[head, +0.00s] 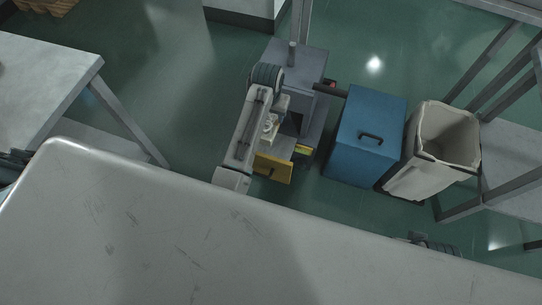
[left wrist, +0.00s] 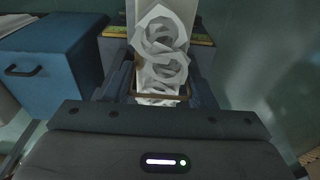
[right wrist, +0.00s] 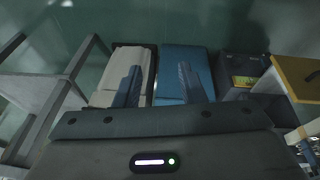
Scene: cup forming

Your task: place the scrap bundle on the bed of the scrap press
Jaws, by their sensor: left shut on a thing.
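The scrap bundle (left wrist: 162,42), a stack of crumpled whitish rings, sits between the fingers of my left gripper (left wrist: 160,68) in the left wrist view. That gripper is shut on it. In the head view my left arm covers much of the gripper and bundle. The scrap press (head: 304,62) is the grey machine beside that arm, with a dark opening and yellow-marked edges. In the left wrist view the yellow-marked edge (left wrist: 200,40) shows behind the bundle; whether they touch I cannot tell. My right gripper (right wrist: 158,85) is open and empty in the right wrist view.
A yellow panel (head: 272,168) stands out at the press's front. A blue box with a handle (head: 372,120) and a beige bin (head: 410,180) stand to its right. A grey rack (head: 510,165) is farther right.

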